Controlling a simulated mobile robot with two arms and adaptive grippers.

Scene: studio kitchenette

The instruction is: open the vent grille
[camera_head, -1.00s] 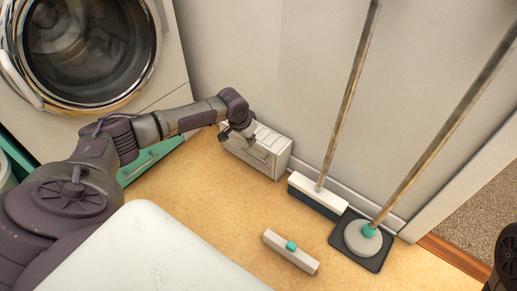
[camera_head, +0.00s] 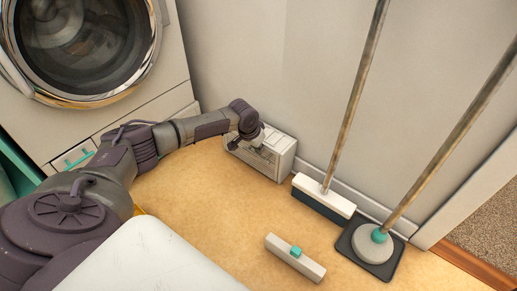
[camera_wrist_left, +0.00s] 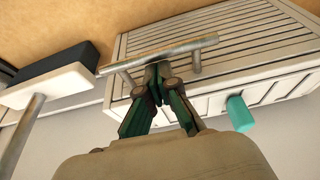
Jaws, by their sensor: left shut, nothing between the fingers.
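The vent grille (camera_head: 256,158) is the slatted front of a low white box at the foot of the wall. In the left wrist view its slats (camera_wrist_left: 245,38) fill the upper right, with a grey metal bar handle (camera_wrist_left: 125,64) across them. My left gripper (camera_head: 237,146) is at the grille front. In the wrist view its shut, empty fingertips (camera_wrist_left: 157,76) are right by the middle of the bar; I cannot tell whether they touch it. I see no clear gap around the grille. My right gripper is out of view.
A white-headed broom (camera_head: 323,196) and a round-headed mop on a dark mat (camera_head: 375,270) stand right of the box. A white block with a teal piece (camera_head: 308,268) lies on the floor. A washing machine (camera_head: 120,115) is at left. Floor before the box is clear.

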